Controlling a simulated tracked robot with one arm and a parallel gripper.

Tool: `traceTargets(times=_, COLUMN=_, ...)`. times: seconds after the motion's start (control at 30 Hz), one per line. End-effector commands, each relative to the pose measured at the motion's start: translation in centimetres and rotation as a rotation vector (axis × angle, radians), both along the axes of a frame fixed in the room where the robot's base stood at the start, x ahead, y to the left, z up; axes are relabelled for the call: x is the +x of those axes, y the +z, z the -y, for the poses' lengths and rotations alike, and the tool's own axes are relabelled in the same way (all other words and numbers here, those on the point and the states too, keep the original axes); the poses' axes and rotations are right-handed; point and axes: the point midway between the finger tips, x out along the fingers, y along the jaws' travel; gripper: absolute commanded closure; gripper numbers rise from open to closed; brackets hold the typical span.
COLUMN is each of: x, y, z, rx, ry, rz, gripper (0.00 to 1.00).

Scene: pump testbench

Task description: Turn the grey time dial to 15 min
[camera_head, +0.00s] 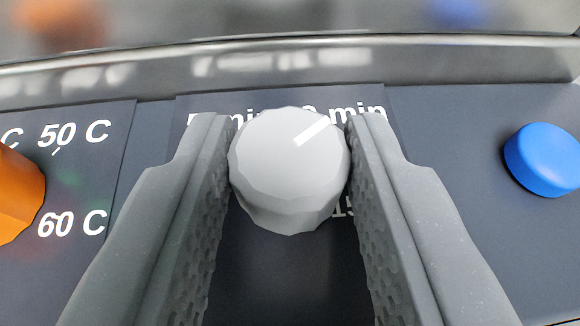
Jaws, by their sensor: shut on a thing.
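The grey time dial (288,175) is in the middle of the camera_head view, on a dark panel. My gripper (290,165) is shut on it, one finger on its left side and one on its right. The white pointer line on the dial points to the upper right, towards the partly covered label ending in "0 min" (358,112). A "5 min" label (232,116) at the upper left is partly hidden. Part of the "15" label (344,206) shows at the lower right of the dial, mostly hidden behind the right finger.
An orange knob (18,195) is at the left edge, beside the "50 C" and "60 C" labels. A round blue button (545,160) is on the right. A metal rim (290,65) runs across behind the panel.

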Motion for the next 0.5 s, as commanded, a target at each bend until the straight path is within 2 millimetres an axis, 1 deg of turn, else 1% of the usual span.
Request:
traceTargets(times=0.03, x=-0.01, y=0.59, z=-0.18, rx=-0.003, ry=-0.022, rz=-0.004, gripper=0.93)
traceTargets(times=0.5, x=0.16, y=0.64, z=-0.59, rx=-0.003, ry=-0.274, rz=-0.002, gripper=0.93)
